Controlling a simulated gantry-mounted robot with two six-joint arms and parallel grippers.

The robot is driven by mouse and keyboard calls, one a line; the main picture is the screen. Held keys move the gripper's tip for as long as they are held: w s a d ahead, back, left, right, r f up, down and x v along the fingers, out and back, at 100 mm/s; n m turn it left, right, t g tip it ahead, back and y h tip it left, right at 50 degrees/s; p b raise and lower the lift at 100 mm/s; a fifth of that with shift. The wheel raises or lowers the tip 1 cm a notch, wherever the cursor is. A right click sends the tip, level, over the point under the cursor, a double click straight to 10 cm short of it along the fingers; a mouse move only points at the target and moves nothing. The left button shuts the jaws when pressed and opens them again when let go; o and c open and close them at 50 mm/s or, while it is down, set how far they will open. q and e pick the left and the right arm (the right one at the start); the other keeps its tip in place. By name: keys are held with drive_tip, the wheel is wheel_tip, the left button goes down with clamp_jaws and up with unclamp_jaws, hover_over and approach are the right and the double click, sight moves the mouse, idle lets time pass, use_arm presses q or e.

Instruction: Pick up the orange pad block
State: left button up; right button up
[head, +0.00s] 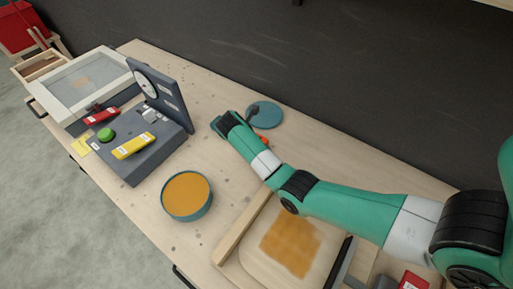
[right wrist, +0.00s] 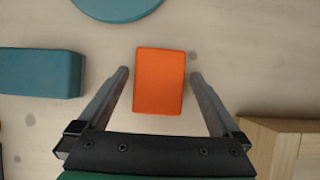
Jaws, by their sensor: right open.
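The orange pad block (right wrist: 158,82) lies flat on the table in the right wrist view, a plain rectangular block. In the head view only a small orange part (head: 263,138) shows beside my right arm, which hides the rest. My right gripper (right wrist: 160,75) is open, with one finger on each side of the block and a gap between each finger and the block. Its fingers are hidden behind my arm in the head view. My left gripper is not in view.
A teal disc (head: 265,115) lies beyond my arm, and a teal block (right wrist: 40,73) lies left of the orange one. A bowl with orange content (head: 186,192), a grey device (head: 140,155) and a wooden frame (head: 243,228) stand around. The table between bowl and device is clear.

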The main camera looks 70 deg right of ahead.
drive_tip(key=shift+d+f, duration=0.2)
drive_tip(key=shift+f, duration=0.2)
drive_tip(key=shift+r, duration=0.1)
drive_tip(key=c, duration=1.4)
drive_tip(key=shift+r, duration=0.1)
